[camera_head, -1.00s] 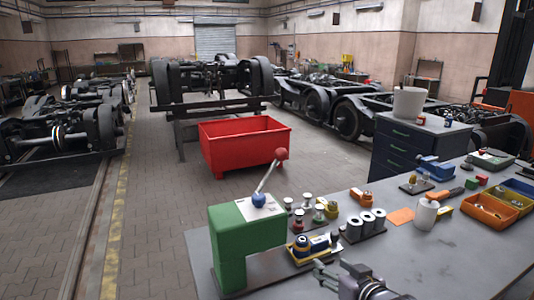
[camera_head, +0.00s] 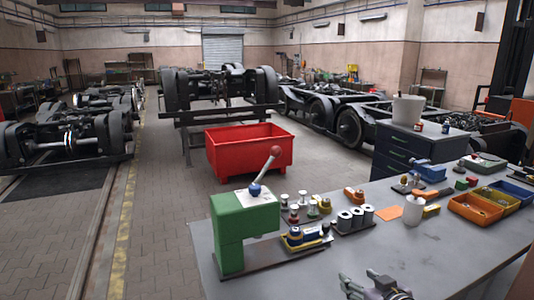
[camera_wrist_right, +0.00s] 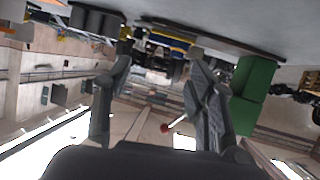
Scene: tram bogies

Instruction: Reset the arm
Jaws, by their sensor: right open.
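My right gripper (camera_head: 350,285) shows at the bottom edge of the head view, above the grey workbench (camera_head: 440,245). Its two fingers stand apart with nothing between them, which also shows in the right wrist view (camera_wrist_right: 158,70). The wrist view is turned over, with the bench along the top. The green lever press (camera_head: 245,230) stands on the bench to the left of the gripper, apart from it. The press also shows at the right of the wrist view (camera_wrist_right: 252,90). My left gripper does not show.
Near the gripper are a yellow tray with a blue-and-black part (camera_head: 306,238), grey cylinders in a holder (camera_head: 352,221) and a white roll (camera_head: 414,210). Parts bins (camera_head: 476,208) stand at the right. A red container (camera_head: 250,155) is behind the bench. The bench's front middle is clear.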

